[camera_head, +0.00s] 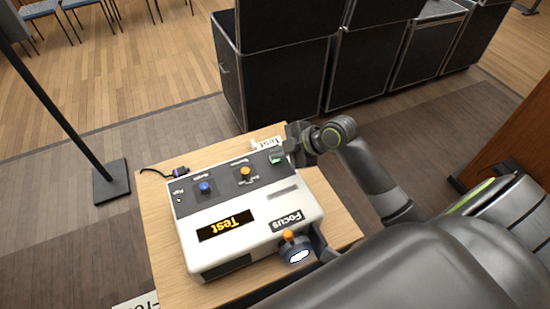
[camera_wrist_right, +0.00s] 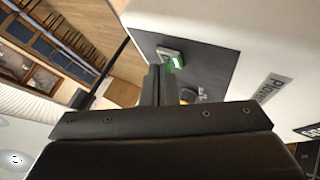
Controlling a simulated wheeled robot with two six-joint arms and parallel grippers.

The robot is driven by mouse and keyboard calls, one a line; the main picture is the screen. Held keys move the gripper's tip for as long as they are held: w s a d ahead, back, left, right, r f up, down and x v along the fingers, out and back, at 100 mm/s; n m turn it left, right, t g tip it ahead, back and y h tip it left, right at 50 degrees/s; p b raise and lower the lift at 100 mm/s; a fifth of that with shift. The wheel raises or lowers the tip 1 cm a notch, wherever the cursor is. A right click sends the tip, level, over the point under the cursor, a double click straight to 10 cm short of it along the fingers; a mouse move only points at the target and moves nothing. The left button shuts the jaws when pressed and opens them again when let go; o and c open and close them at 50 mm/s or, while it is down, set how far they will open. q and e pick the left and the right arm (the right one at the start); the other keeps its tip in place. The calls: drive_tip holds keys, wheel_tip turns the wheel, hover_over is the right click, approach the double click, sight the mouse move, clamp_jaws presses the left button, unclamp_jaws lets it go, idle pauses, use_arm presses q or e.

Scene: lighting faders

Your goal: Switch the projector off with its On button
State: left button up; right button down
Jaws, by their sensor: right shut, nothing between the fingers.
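The projector (camera_head: 225,262) is a white box with a dark control panel on the table. A green button (camera_head: 277,157) sits at the panel's right end; it also shows bright green in the right wrist view (camera_wrist_right: 172,58). I cannot read its label. My right gripper (camera_head: 291,146) is shut and empty, with its fingertips close beside the green button. In the right wrist view the shut fingers (camera_wrist_right: 158,82) point toward that button; I cannot tell if they touch it. The amber display (camera_head: 225,225) reads "Test". My left gripper is not in view.
A blue knob (camera_head: 206,188) and an orange knob (camera_head: 245,171) share the panel. A focus part with an orange top (camera_head: 290,236) sits at the front right. The wooden table (camera_head: 160,235) has bare edges; black cases (camera_head: 280,85) stand behind.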

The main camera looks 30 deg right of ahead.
sight(279, 160)
drive_tip(key=shift+r, duration=0.1)
idle(0.3)
drive_tip(key=shift+r+p, duration=0.3)
drive_tip(key=shift+p, duration=0.15)
drive_tip(key=shift+r, duration=0.1)
wheel_tip(279, 160, up, 6)
drive_tip(key=p, duration=0.5)
idle(0.4)
